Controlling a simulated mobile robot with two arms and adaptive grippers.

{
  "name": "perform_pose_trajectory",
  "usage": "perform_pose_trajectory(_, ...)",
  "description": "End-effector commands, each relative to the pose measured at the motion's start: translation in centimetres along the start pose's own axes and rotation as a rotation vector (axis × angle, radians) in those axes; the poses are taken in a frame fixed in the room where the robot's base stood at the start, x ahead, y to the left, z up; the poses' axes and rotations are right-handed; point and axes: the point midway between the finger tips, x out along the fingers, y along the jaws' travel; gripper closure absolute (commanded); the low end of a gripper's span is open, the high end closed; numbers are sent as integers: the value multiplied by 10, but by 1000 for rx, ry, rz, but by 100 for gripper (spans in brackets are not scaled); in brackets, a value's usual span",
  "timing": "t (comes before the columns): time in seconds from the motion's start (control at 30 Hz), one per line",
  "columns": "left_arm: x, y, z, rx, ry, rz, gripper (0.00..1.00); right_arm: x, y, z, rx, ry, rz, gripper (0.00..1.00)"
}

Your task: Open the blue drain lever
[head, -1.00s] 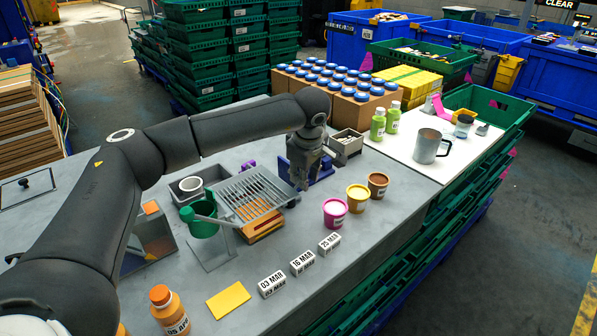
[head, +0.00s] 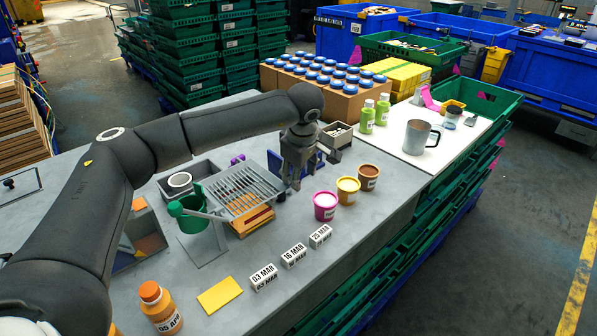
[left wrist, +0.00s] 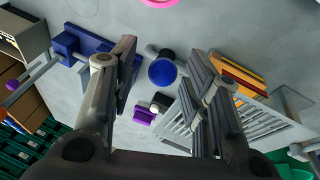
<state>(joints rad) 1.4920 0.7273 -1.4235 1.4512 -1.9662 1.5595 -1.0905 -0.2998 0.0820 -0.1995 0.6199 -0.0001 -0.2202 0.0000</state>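My left gripper (head: 294,184) points down at the table beside the slatted grey rack (head: 243,190). In the left wrist view the fingers (left wrist: 162,58) are spread apart, with nothing held. Between them, below, is a round blue piece (left wrist: 162,72) on a dark cylinder; I cannot tell for sure that it is the drain lever. A blue block-shaped fixture (left wrist: 90,47) is beside the left finger in that view. In the head view, blue parts (head: 275,165) show behind the gripper, partly hidden by it. My right gripper is not in view.
Pink (head: 325,206), yellow (head: 347,190) and brown (head: 368,178) tubs stand right of the gripper. A green cup (head: 193,222) stands left of the rack. A small grey bin (head: 337,136) is behind the gripper. The front-middle table is partly clear.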

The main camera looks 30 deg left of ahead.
Motion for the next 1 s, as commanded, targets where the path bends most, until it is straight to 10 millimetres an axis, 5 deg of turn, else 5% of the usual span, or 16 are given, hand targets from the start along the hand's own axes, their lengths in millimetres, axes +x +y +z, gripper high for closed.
perform_pose_trajectory(0.37, -6, 0, -2, -3, 4, -2, 54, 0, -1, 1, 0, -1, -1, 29)
perform_pose_trajectory(0.8, -69, 2, 0, -1, 2, 1, 54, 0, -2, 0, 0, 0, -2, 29)
perform_pose_trajectory(1.0, -80, 1, 1, 0, 1, -1, 54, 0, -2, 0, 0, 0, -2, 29)
